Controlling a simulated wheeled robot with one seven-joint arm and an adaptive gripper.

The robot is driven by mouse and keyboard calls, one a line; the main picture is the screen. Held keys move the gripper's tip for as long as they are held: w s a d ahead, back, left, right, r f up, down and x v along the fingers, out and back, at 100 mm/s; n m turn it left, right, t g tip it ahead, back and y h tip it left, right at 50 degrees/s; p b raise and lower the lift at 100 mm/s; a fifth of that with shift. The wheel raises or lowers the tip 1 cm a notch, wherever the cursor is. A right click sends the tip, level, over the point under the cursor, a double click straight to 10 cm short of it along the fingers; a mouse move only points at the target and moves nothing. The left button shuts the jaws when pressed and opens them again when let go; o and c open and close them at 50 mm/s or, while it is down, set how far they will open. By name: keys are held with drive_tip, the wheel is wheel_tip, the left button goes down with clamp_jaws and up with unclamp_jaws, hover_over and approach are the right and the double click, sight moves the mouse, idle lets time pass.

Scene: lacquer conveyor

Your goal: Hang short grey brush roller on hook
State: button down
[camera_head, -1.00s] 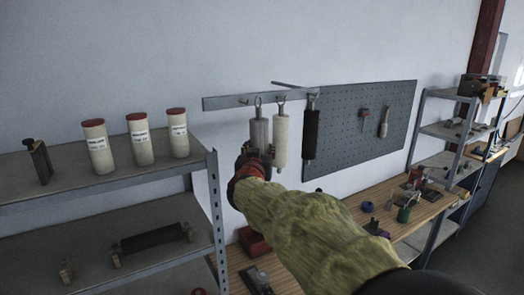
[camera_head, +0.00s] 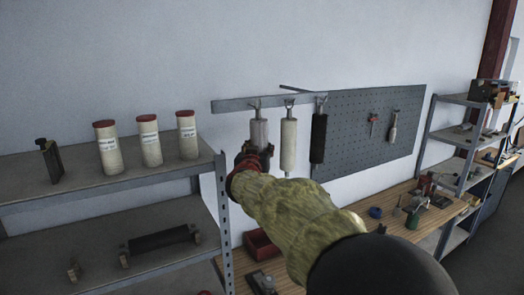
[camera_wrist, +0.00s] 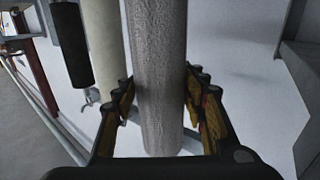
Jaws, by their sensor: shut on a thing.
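The short grey brush roller (camera_head: 259,131) is upright at the left end of the metal hook rail (camera_head: 232,105). Its top ring is at or very near a hook; I cannot tell whether it is seated. My gripper (camera_head: 254,155) is shut on the roller's lower part. In the wrist view the grey roller (camera_wrist: 160,75) stands between the fingers of my gripper (camera_wrist: 163,115). A white roller (camera_head: 288,146) and a black roller (camera_head: 318,138) hang on the rail to the right, apart from the grey one in the head view.
A grey pegboard (camera_head: 362,135) with a few tools is behind the rail. A metal shelf (camera_head: 90,192) at left bears white canisters with red lids (camera_head: 149,141) and a dark roller on a stand (camera_head: 160,239). A wooden bench (camera_head: 350,212) with tools runs below.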

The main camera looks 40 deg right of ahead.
drive_tip(key=shift+w+d+f, duration=0.1)
drive_tip(key=shift+w+d, duration=0.05)
drive_tip(key=shift+w, duration=0.3)
drive_tip(key=shift+w+d+f, duration=0.1)
drive_tip(key=shift+w, duration=0.35)
drive_tip(key=shift+w+d+f, duration=0.15)
drive_tip(key=shift+w+f, duration=0.15)
drive_tip(key=shift+w, duration=0.05)
drive_tip(key=shift+w+f, duration=0.15)
drive_tip(key=shift+f, duration=0.1)
drive_tip(key=shift+f, duration=0.1)
drive_tip(key=c, duration=1)
unclamp_jaws()
drive_tip(key=shift+o, duration=0.2)
drive_tip(key=v, duration=1.2)
